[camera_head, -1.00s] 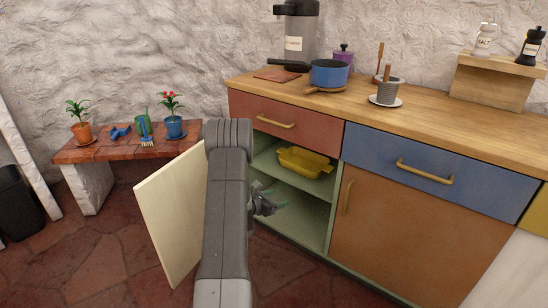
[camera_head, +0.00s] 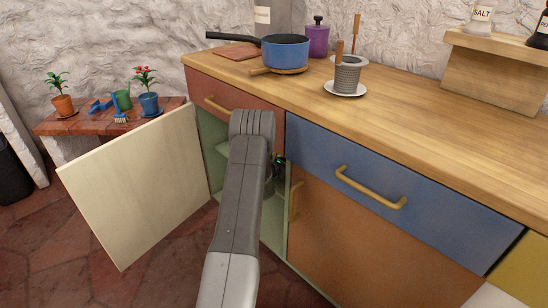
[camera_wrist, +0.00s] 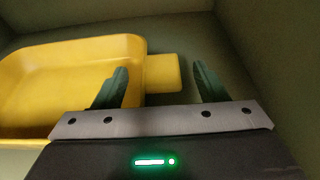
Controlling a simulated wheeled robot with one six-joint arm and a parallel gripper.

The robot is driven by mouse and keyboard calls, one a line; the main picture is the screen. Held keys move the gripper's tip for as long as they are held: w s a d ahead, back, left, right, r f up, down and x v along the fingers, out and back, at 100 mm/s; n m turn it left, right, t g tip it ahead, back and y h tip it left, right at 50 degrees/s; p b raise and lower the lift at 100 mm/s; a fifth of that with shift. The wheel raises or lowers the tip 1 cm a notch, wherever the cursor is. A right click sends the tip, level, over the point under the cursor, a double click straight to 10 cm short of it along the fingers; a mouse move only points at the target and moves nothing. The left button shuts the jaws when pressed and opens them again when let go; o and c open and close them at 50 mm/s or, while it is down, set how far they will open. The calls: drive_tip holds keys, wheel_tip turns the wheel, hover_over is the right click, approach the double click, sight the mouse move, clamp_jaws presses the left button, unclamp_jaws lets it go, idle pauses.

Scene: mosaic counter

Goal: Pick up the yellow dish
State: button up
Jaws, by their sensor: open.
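The yellow dish (camera_wrist: 70,75) shows in the wrist view at the left, on a green cabinet shelf, with a flat tab handle (camera_wrist: 162,73) on its right end. My gripper (camera_wrist: 158,85) is open in the wrist view. Its two dark green fingertips stand apart, one on each side of the handle as seen from here. I cannot tell whether either finger touches the dish. In the head view my arm hides the dish, and only a little of my gripper (camera_head: 279,161) shows beside the arm, at the cabinet opening.
The cream cabinet door (camera_head: 140,185) stands open at the left. A blue drawer (camera_head: 365,175) and an orange door (camera_head: 370,235) are to the right. Above is the wooden counter (camera_head: 440,125) with a blue pot (camera_head: 285,52). Cabinet walls enclose the shelf space.

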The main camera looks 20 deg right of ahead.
drive_tip(key=shift+w+d, duration=0.1)
drive_tip(key=shift+d, duration=0.15)
clamp_jaws()
drive_tip(key=shift+r, duration=0.1)
